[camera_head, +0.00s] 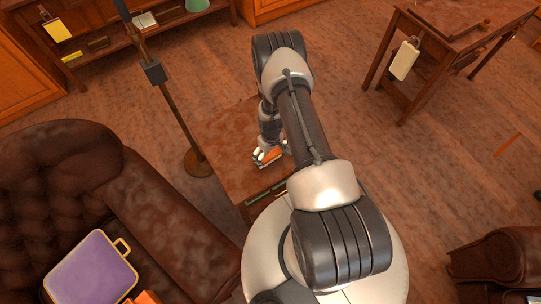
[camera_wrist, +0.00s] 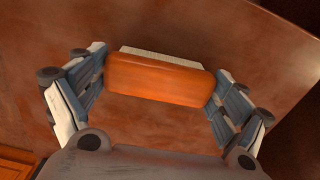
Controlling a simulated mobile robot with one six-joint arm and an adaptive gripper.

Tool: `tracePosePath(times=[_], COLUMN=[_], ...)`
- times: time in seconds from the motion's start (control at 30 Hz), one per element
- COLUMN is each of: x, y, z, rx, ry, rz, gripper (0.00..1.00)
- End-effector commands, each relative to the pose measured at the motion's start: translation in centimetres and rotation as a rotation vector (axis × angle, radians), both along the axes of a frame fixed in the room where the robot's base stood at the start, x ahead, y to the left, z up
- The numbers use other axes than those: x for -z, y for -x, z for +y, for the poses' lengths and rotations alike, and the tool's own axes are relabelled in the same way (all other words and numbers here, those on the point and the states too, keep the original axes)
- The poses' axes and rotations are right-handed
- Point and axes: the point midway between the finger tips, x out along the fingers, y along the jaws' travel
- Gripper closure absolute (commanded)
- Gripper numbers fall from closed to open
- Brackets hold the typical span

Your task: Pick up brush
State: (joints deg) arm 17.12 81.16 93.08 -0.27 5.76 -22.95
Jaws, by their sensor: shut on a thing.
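The brush (camera_wrist: 160,80) has an orange block body, with a pale strip of bristles showing along its far edge in the wrist view. My gripper (camera_wrist: 158,86) has one finger at each end of the brush, shut on it. In the head view the brush (camera_head: 272,154) shows as a small orange piece at my gripper (camera_head: 268,157), over the small wooden table (camera_head: 226,146). My arm covers part of the table there. I cannot tell whether the brush touches the tabletop.
A brown leather sofa (camera_head: 165,215) with a purple case (camera_head: 92,268) stands on the left. A lamp pole (camera_head: 177,112) rises beside the table. Another wooden table (camera_head: 455,40) stands at the upper right, with open floor (camera_head: 440,170) below it.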

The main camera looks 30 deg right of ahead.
Motion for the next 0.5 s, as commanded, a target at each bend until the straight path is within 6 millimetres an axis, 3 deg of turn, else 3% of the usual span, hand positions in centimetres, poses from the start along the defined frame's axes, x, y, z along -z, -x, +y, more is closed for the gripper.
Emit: tracePosePath(times=[0.27,0.5], x=[-1.0,-5.4], y=[-0.1,-0.2], z=[0.0,-0.1], rx=[0.0,0.0], ry=[0.001,0.002], rz=[-0.002,-0.004], gripper=[0.34,0.34])
